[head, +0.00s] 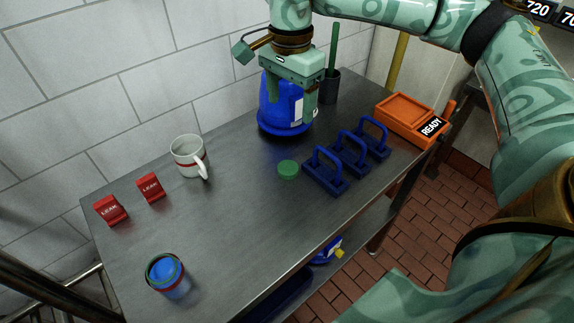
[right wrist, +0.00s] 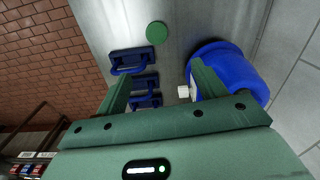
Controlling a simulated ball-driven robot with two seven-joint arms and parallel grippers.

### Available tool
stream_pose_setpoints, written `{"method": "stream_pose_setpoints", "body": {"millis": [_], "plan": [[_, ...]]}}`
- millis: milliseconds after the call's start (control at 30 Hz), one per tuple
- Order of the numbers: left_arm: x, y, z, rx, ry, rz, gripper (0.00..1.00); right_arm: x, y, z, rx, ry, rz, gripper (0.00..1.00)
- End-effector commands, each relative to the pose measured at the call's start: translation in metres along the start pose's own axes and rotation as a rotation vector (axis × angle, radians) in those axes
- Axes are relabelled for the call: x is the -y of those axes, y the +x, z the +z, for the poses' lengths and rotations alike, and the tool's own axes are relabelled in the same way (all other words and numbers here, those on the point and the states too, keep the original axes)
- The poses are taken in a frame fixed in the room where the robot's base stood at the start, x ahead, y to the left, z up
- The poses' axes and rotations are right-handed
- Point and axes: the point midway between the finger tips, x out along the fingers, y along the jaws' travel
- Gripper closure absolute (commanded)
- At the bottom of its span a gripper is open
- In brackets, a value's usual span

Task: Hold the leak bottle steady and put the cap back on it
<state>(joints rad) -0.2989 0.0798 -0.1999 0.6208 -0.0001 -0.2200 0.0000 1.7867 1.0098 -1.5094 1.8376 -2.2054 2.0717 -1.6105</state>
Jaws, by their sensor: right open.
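A large blue bottle-like body (head: 285,118) with a white label stands at the back of the table. Its top is hidden behind my right gripper (head: 291,98). In the right wrist view the blue body (right wrist: 232,68) lies right of the right-hand finger, not clearly between the fingers. My right gripper (right wrist: 158,75) is open, pointing down, and I see nothing held. A round green cap (head: 288,170) lies on the table in front of the blue body, apart from the gripper; it also shows in the right wrist view (right wrist: 156,33). My left gripper is out of view.
Several blue handled blocks (head: 349,154) stand right of the cap, by an orange READY box (head: 405,114). A white mug (head: 187,156), two red LEAK signs (head: 151,187) and a small blue tin (head: 165,276) stand left. The table (head: 235,220) is clear in the middle front.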

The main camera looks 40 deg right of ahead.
Motion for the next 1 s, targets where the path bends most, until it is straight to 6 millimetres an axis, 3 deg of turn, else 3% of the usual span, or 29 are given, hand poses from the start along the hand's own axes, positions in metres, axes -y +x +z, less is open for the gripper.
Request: {"method": "stream_pose_setpoints", "body": {"millis": [467,800,1000], "plan": [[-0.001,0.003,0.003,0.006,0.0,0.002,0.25,-0.001,0.008,0.001,0.005,-0.037,0.008,0.3],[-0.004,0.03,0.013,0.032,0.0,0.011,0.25,-0.002,0.08,0.002,0.006,-0.036,0.013,0.3],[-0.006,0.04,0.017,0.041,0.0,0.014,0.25,-0.002,0.108,0.002,0.006,-0.037,0.009,0.3]]}}
